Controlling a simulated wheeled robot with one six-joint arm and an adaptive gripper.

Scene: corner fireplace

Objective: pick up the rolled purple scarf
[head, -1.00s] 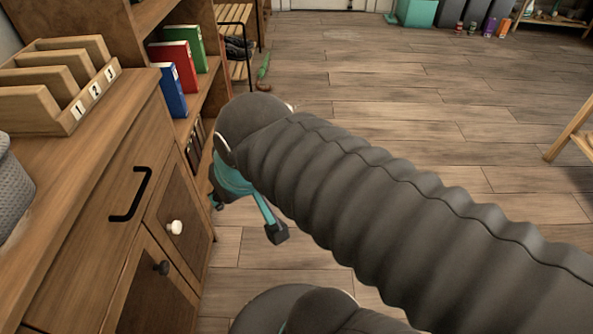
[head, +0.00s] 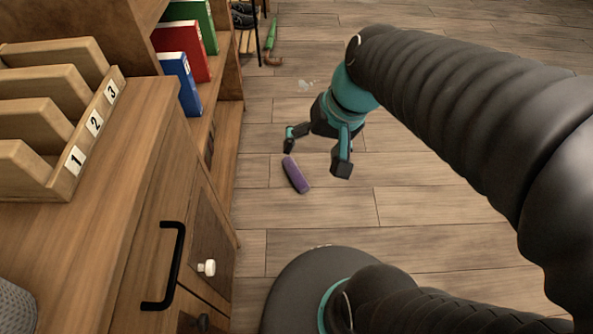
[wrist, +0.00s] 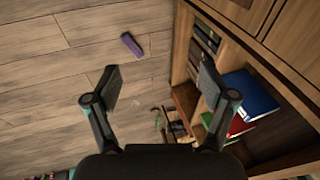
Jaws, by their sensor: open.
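The rolled purple scarf (head: 296,174) lies on the wooden floor, just right of the shelf and cabinet. In the wrist view the scarf (wrist: 131,45) lies beyond the fingertips, nearer the left finger. My gripper (head: 316,152) is teal and black and hangs above the floor, just above and to the right of the scarf in the head view. In the wrist view my gripper (wrist: 158,85) has its fingers wide apart with nothing between them. It does not touch the scarf.
A wooden cabinet (head: 150,225) with a black handle stands on the left, with a numbered wooden sorter (head: 60,125) on top. An open shelf (head: 228,120) holds red, blue and green binders. An umbrella-like green item (head: 271,45) stands by the rack. The floor right of the scarf is clear.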

